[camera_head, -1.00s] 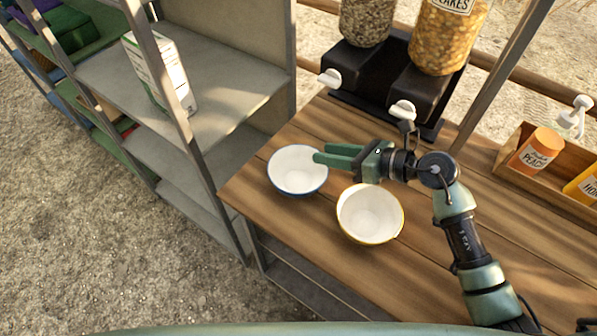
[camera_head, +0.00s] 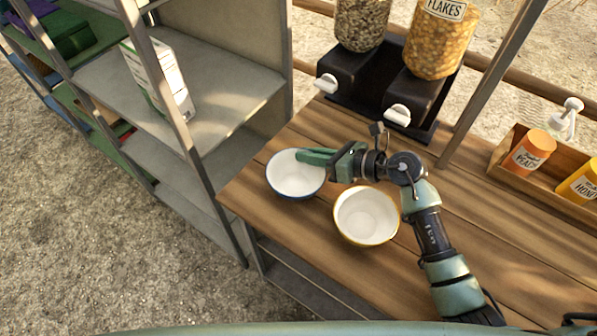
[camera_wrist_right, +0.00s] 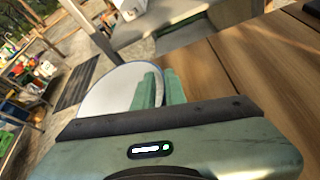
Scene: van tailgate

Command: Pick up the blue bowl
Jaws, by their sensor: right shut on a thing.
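The blue bowl (camera_head: 283,183), white inside with a blue rim, sits upright at the left end of the wooden counter. It also shows in the right wrist view (camera_wrist_right: 108,90), just ahead of the fingers. My right gripper (camera_head: 311,157) is shut on the bowl's right rim, one finger inside the bowl and one outside. The same fingers show in the right wrist view (camera_wrist_right: 161,88). The underside of the bowl is hidden, so I cannot tell whether it still touches the counter. My left gripper is not in view.
A white bowl with a yellow rim (camera_head: 366,215) stands close to the right. Cereal dispensers (camera_head: 385,85) stand at the back. A wooden box (camera_head: 507,176) with an orange jar (camera_head: 530,152) is at the right. A grey shelf unit (camera_head: 226,88) with a carton stands left of the counter.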

